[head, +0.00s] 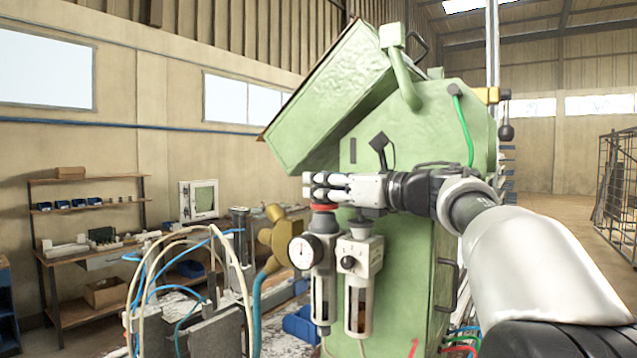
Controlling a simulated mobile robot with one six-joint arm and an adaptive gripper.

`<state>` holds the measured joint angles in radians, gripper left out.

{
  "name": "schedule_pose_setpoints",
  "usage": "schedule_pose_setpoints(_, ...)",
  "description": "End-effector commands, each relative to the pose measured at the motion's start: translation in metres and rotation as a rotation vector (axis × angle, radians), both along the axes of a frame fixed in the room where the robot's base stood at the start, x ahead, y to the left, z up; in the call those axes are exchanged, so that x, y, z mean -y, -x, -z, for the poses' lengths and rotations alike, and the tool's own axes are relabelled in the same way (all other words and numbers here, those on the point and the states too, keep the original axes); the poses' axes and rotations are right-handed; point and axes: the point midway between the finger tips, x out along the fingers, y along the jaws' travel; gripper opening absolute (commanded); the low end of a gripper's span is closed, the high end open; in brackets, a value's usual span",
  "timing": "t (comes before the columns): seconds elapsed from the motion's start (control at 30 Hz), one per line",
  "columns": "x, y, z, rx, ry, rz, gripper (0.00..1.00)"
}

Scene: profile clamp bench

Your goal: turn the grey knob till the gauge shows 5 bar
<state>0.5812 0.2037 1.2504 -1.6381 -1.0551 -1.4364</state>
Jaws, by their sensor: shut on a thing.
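My gripper (318,189) comes in from the right, level, at the top of the left regulator unit (325,285). Its fingers are shut around the top of this unit, where the grey knob is largely hidden by them. A red ring (322,207) shows just below the fingers. The round gauge (303,252) with a white face and dark rim sits on the front left of the same unit. Its needle and scale are too small to read.
A second unit (358,280) with a black dial stands close on the right. The green machine (425,280) rises behind, its lid tilted up. A brass-coloured handwheel (280,240), blue and cream hoses (150,290) and a cluttered workbench (85,245) are to the left.

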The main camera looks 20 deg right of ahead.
Motion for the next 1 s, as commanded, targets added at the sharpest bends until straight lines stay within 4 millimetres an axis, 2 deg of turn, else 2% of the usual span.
schedule_pose_setpoints(0.47, 0.0002, 0.0001, 0.0004, 0.000, -0.001, -0.011, 0.10)
schedule_pose_setpoints(0.5, 0.0002, 0.0001, 0.0004, 0.000, -0.001, -0.011, 0.37)
schedule_pose_setpoints(0.8, 0.0000, 0.0001, 0.0002, 0.001, 0.000, -0.011, 0.56)
schedule_pose_setpoints(1.0, 0.0000, 0.0001, 0.0002, 0.001, 0.000, -0.011, 0.56)
